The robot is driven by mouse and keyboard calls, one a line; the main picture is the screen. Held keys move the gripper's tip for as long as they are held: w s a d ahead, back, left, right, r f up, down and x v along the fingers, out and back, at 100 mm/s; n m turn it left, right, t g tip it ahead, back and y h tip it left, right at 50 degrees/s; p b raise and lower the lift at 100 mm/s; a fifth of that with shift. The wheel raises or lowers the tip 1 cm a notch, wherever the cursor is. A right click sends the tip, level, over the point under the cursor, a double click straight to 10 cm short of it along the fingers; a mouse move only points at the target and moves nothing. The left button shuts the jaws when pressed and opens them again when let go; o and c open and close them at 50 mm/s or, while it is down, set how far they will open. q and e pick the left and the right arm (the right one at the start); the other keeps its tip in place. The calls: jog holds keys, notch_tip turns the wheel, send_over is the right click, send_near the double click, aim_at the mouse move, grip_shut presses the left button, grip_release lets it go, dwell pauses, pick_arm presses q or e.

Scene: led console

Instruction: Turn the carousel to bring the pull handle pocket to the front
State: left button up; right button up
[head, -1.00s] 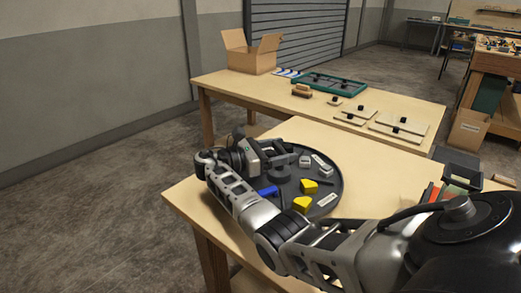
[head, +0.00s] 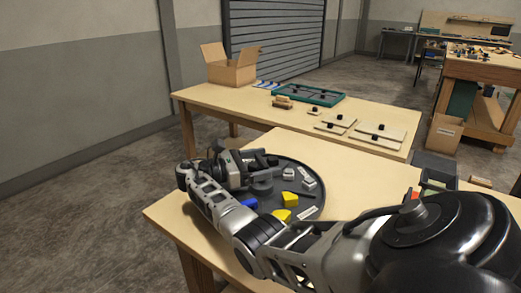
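The carousel (head: 315,190) is a round dark disc on the near table. Two yellow blocks (head: 289,198), a blue piece (head: 248,203), small grey pieces (head: 307,178) and white labels sit on it around a dark hub (head: 262,182). I cannot tell which piece is the pull handle. My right gripper (head: 266,160) is over the far left part of the carousel, beyond the hub. Its fingers are too small and dark to tell whether they are open or touch anything. My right arm hides the disc's near left part. My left gripper is not in view.
The near table (head: 350,165) is clear to the right of the carousel. Dark bins (head: 435,167) stand at its right end. A second table behind holds an open cardboard box (head: 230,68), a green-framed tray (head: 308,94) and pale boards (head: 378,132).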

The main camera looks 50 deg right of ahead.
jog(key=shift+w+a+f, duration=0.1)
jog(key=shift+w+a, duration=0.3)
jog(key=shift+a, duration=0.1)
jog(key=b+v, duration=0.4)
jog(key=v, duration=0.5)
jog(key=shift+a+f, duration=0.2)
jog(key=b+v, duration=0.3)
jog(key=shift+s+f, duration=0.1)
jog(key=shift+f, duration=0.05)
jog(key=shift+w+a+f+b, duration=0.2)
jog(key=shift+w+a+b, duration=0.05)
jog(key=shift+b, duration=0.9)
jog(key=shift+w+a+r+b, duration=0.25)
jog(key=shift+a+b, duration=0.2)
jog(key=shift+b, duration=0.8)
jog(key=shift+w+a+r+b, duration=0.15)
jog(key=shift+a+b, duration=0.15)
jog(key=shift+b, duration=0.3)
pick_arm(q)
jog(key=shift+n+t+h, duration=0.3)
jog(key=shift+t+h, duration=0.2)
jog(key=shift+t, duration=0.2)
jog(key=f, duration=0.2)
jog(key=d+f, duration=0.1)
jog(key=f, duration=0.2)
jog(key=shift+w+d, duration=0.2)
pick_arm(e)
jog(key=shift+r, duration=0.15)
